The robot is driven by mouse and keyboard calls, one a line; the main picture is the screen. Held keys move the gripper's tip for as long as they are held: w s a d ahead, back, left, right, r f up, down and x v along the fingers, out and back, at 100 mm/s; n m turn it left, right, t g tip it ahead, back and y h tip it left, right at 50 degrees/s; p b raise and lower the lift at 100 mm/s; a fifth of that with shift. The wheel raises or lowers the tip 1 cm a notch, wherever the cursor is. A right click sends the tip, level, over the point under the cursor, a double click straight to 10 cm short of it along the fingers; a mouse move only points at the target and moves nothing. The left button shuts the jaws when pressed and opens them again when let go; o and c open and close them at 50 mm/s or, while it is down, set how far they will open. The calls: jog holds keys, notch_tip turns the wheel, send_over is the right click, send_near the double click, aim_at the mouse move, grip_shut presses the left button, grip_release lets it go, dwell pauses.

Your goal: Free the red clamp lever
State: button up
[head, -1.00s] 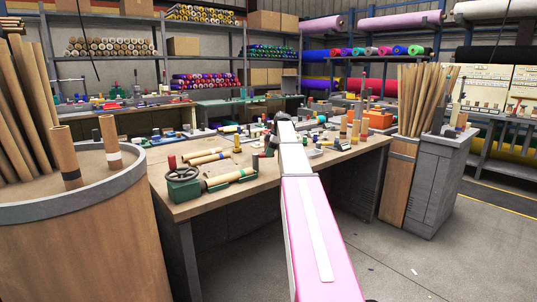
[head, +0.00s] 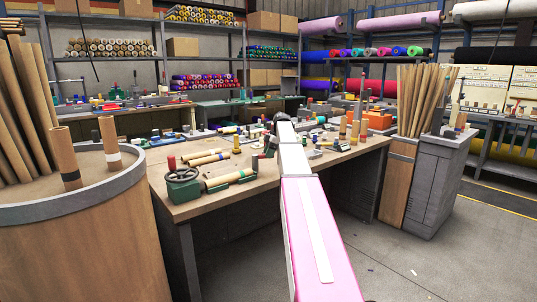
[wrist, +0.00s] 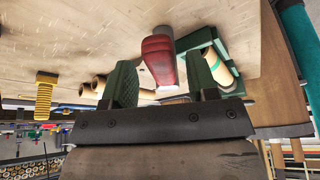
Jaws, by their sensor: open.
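The red clamp lever (wrist: 158,58) stands out from the wooden tabletop in the wrist view, which shows the table at the top. It lies between the two green fingers of my gripper (wrist: 161,72). The fingers are open, with a gap visible on each side of the lever, and I see no firm contact. In the head view my gripper (head: 269,147) is small and dark beyond my arm. A small dark red part (head: 255,162) shows beside it, probably the lever. A green bracket with a tan roll (wrist: 215,62) sits right of the lever in the wrist view.
A green device with a handwheel (head: 183,185) stands at the workbench's front left corner, near a roll (head: 225,180). A round tube-filled bin (head: 120,185) stands left of the bench.

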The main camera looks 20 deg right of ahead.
jog(key=v, duration=1)
jog(key=shift+d+r, duration=0.2)
jog(key=shift+r, duration=0.1)
